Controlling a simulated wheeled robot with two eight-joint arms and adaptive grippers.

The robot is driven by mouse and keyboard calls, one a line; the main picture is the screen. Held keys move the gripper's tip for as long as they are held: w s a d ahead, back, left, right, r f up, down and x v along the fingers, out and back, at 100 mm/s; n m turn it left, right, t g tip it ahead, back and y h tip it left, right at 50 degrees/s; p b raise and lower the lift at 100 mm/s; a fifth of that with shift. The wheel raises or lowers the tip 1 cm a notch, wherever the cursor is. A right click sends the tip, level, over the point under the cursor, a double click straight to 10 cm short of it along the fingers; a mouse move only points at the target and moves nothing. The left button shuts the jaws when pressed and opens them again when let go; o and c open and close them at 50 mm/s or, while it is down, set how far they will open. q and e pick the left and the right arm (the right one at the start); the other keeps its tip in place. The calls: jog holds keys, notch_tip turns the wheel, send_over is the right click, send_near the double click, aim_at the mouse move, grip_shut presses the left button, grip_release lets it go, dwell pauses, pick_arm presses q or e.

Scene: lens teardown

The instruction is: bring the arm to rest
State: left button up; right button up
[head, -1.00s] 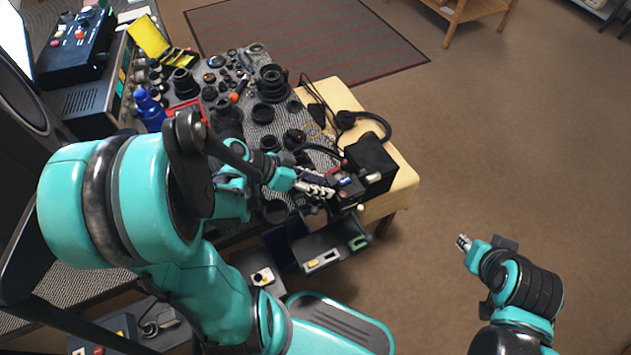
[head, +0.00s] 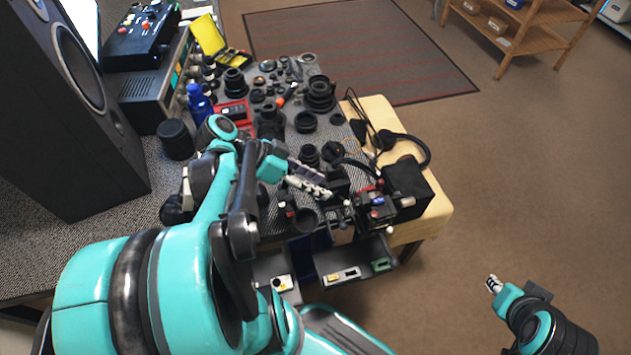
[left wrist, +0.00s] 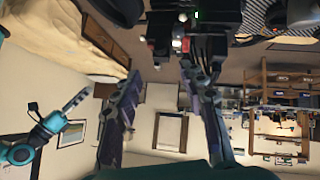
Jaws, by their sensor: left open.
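My left arm comes in from the lower left in the head view and is bent. Its gripper (head: 326,188) is over the front part of the cluttered table, pointing right. Its two fingers are apart with nothing between them; in the left wrist view (left wrist: 162,72) the gap between them is also empty. My right gripper (head: 493,284) is at the lower right of the head view, over bare floor and well clear of the table. It is too small there to tell whether its fingers are apart.
Several black lens parts (head: 320,94) crowd the grey mat. A black box (head: 407,188) and headphones (head: 412,140) lie on the table's right side. A drawer (head: 352,262) juts out below the front edge. A speaker (head: 75,110) stands left. The floor at right is free.

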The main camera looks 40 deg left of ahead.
dwell(0.3)
pick_arm(q)
jog(key=w+d+n+t+y, duration=0.1)
jog(key=d+n+y, duration=0.5)
jog(key=d+y, duration=0.1)
jog(key=shift+w+d+f+n+y, duration=0.2)
jog(key=shift+w+d+n+y, duration=0.15)
jog(key=shift+d, duration=0.55)
jog(key=shift+s, duration=0.15)
dwell(0.6)
